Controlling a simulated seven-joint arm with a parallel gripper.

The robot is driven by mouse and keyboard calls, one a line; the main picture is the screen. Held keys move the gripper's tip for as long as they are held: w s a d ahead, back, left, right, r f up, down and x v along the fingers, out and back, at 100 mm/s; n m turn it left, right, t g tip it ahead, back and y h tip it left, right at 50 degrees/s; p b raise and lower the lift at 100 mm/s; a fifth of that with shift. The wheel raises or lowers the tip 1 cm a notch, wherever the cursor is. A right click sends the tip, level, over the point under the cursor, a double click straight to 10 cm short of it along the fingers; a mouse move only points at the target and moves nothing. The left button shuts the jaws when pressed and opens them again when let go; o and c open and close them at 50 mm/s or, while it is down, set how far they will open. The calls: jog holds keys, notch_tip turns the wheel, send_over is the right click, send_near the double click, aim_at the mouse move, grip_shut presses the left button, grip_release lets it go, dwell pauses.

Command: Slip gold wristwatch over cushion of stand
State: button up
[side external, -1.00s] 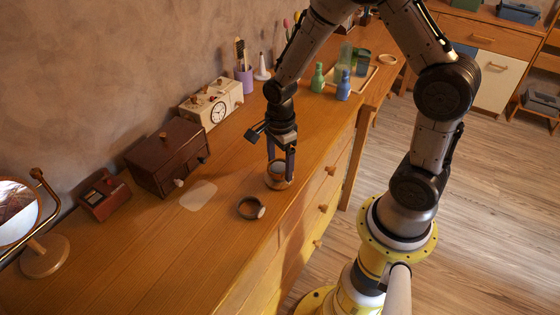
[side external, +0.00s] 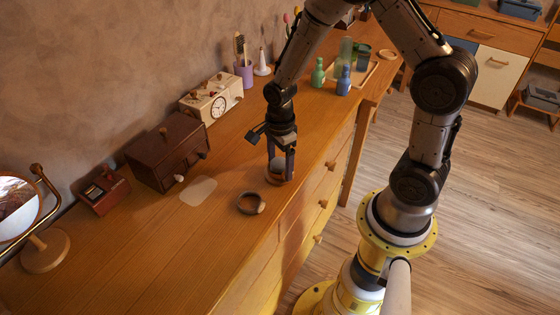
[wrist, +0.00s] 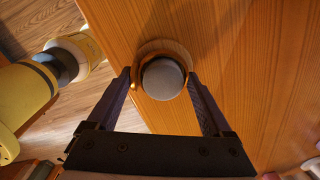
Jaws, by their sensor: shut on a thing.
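The stand, with a round wooden base (wrist: 165,48) and a grey cushion (wrist: 162,80), stands near the front edge of the dresser. In the side view my gripper (side external: 280,172) is over it, pointing down, with its fingers down beside the cushion. In the wrist view my gripper (wrist: 162,88) has one finger on each side of the cushion. A thin gold band, the gold wristwatch (wrist: 123,91), shows between the fingers and appears to go around the cushion. How far down it sits is hard to tell.
A dark-strapped watch (side external: 250,204) lies left of the stand, near the front edge. Bottles (side external: 343,82) stand farther back.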

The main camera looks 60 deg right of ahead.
jog(key=shift+f, duration=0.15)
jog(key=o, duration=1.2)
notch_tip(320, 180, up, 14)
jog(key=shift+f, duration=0.1)
